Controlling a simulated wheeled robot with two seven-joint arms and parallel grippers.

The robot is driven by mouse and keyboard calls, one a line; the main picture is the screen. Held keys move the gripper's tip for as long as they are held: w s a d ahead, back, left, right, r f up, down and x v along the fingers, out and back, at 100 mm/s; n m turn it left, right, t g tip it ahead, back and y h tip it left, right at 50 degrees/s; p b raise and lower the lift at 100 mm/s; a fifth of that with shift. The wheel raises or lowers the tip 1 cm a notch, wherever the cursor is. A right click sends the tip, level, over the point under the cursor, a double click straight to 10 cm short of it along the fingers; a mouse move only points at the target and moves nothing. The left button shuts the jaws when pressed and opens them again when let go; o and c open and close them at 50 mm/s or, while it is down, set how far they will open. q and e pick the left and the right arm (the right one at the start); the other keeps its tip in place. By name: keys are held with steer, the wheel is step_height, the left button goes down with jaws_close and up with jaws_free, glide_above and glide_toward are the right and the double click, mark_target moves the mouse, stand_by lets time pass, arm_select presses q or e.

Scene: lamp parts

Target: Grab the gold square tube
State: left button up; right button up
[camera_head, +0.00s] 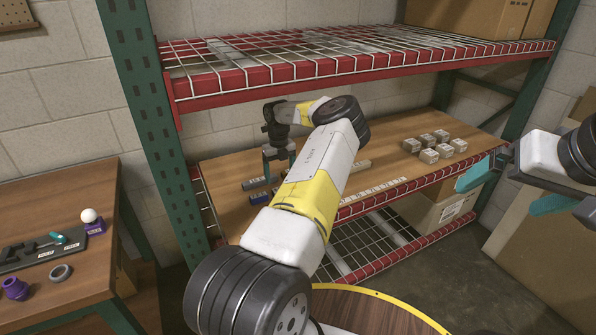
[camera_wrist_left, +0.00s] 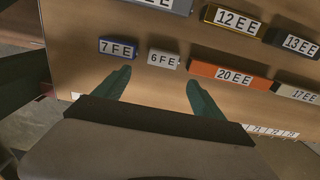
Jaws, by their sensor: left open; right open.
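The bar labelled 12 EE (camera_wrist_left: 232,19), with gold-coloured edges, lies at the top of the left wrist view; it looks like the gold square tube. I cannot pick it out surely in the head view, where my arm covers part of the shelf. My left gripper (camera_head: 279,158) is over the wooden shelf, open and empty. In the left wrist view its fingers (camera_wrist_left: 157,80) point toward a small grey block labelled 6 FE (camera_wrist_left: 163,59), with the gold bar farther up and right. My right gripper (camera_head: 512,190) is open and empty at the far right, away from the shelf.
Near the gold bar lie an orange bar 20 EE (camera_wrist_left: 230,74), a dark bar 13 EE (camera_wrist_left: 293,42), a pale bar 17 EE (camera_wrist_left: 298,93) and a blue block 7 FE (camera_wrist_left: 118,48). Several small boxes (camera_head: 433,145) stand at the shelf's right. A red-edged wire shelf (camera_head: 360,62) hangs above.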

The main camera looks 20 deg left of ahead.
arm_select(q)
steer(key=shift+w+a+f, duration=0.2)
steer(key=shift+w, duration=0.1)
steer(key=shift+f, duration=0.35)
steer(key=f, duration=0.6)
steer(key=shift+w+a+f, duration=0.3)
steer(key=shift+f, duration=0.05)
steer(key=c, duration=1.5)
